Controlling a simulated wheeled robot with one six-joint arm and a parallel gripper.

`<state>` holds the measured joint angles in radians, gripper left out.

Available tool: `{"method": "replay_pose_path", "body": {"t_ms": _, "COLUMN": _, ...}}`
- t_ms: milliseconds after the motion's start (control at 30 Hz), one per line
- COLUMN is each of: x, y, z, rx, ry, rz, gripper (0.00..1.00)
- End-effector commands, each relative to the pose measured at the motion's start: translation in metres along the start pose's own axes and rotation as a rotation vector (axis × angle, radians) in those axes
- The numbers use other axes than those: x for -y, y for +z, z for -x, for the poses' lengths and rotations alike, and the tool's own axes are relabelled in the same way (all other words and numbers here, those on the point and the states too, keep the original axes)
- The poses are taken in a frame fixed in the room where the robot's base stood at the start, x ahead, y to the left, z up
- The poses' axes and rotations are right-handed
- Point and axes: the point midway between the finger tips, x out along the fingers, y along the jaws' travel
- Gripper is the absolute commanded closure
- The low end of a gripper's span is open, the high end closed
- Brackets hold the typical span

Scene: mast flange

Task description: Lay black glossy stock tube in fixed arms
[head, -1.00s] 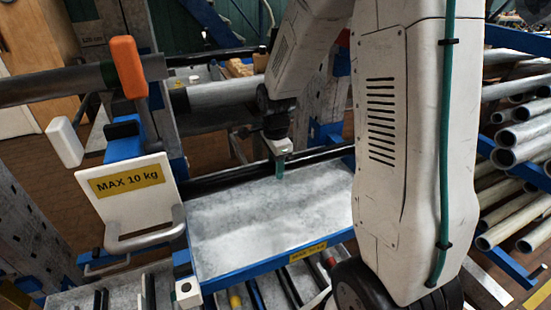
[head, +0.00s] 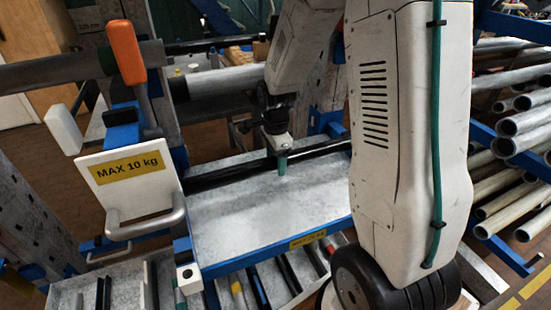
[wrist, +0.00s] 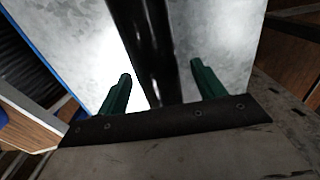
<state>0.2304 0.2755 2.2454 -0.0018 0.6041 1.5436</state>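The black glossy tube (head: 222,175) lies along the back edge of the grey shelf with the blue front rail (head: 255,200). In the wrist view the tube (wrist: 150,45) runs lengthwise between the two green fingers of my gripper (wrist: 163,86). A gap shows on both sides of the tube, so my gripper is open. In the head view my gripper (head: 279,163) points down at the tube's middle; its far finger is hidden. How deep the tube sits between the fingers is unclear. I cannot tell which parts are the fixed arms.
A white plate marked MAX 10 kg (head: 127,180) with a grey handle stands left of the shelf, below an orange-handled lever (head: 128,55). A thick grey tube (head: 225,82) runs behind. Racked metal pipes (head: 520,122) are at right. Several tubes lie in slots below the shelf.

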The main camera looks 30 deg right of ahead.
Motion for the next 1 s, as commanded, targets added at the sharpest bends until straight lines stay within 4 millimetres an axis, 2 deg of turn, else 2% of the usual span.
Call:
{"method": "replay_pose_path", "body": {"t_ms": 133, "x": 0.0, "y": 0.0, "z": 0.001, "rx": 0.0, "ry": 0.001, "rz": 0.0, "gripper": 0.32}}
{"method": "replay_pose_path", "body": {"t_ms": 233, "x": 0.001, "y": 0.0, "z": 0.008, "rx": 0.0, "ry": -0.003, "rz": 0.0, "gripper": 0.32}}
{"method": "replay_pose_path", "body": {"t_ms": 500, "x": 0.001, "y": 0.0, "z": 0.053, "rx": 0.0, "ry": -0.004, "rz": 0.0, "gripper": 0.32}}
{"method": "replay_pose_path", "body": {"t_ms": 633, "x": 0.001, "y": 0.0, "z": 0.07, "rx": 0.0, "ry": -0.002, "rz": 0.0, "gripper": 0.32}}
{"method": "replay_pose_path", "body": {"t_ms": 767, "x": 0.0, "y": 0.0, "z": 0.077, "rx": 0.0, "ry": 0.0, "rz": 0.0, "gripper": 0.32}}
{"method": "replay_pose_path", "body": {"t_ms": 1000, "x": 0.0, "y": 0.0, "z": 0.078, "rx": 0.0, "ry": 0.001, "rz": 0.0, "gripper": 0.32}}
